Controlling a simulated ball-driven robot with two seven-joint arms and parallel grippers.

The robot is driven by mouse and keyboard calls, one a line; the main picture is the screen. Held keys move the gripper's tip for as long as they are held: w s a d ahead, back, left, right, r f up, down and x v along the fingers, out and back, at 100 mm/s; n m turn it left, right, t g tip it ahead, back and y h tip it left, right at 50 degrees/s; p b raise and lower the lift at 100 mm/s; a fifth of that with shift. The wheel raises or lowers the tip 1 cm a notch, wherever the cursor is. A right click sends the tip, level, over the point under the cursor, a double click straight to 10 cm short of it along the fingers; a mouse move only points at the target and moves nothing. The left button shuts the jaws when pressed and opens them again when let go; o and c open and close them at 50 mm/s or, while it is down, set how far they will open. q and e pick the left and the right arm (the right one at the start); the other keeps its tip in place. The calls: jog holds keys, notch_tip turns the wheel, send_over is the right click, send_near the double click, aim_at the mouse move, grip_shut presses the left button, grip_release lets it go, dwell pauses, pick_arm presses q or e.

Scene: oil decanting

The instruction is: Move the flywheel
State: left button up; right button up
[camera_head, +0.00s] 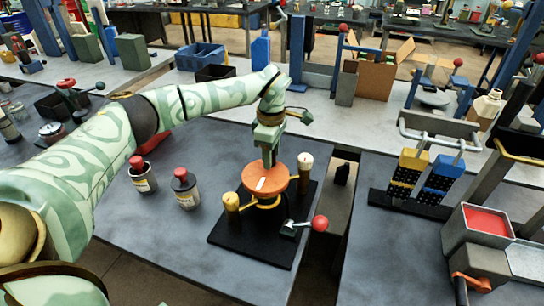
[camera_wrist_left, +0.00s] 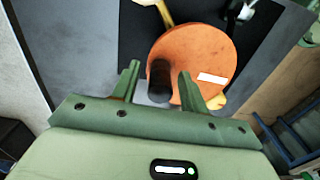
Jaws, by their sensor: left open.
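My left gripper (camera_head: 268,158) comes down over the far side of the disc. In the left wrist view the orange disc (camera_wrist_left: 205,48) fills the upper middle. A dark upright knob (camera_wrist_left: 160,76) on it stands between the two spread green fingers of my left gripper (camera_wrist_left: 158,88). The gripper is open, and a gap shows beside the knob. My right gripper is not in view.
A yellow post (camera_head: 231,202), a tan cylinder (camera_head: 305,165) and a red-knobbed lever (camera_head: 319,223) stand around the disc. Two red-capped bottles (camera_head: 142,175) (camera_head: 185,188) stand left of the plate. A narrow gap runs between the tables on the right.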

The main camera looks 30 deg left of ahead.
pick_arm(q)
jog(key=shift+f, duration=0.3)
grip_shut()
jog(key=shift+r, duration=0.1)
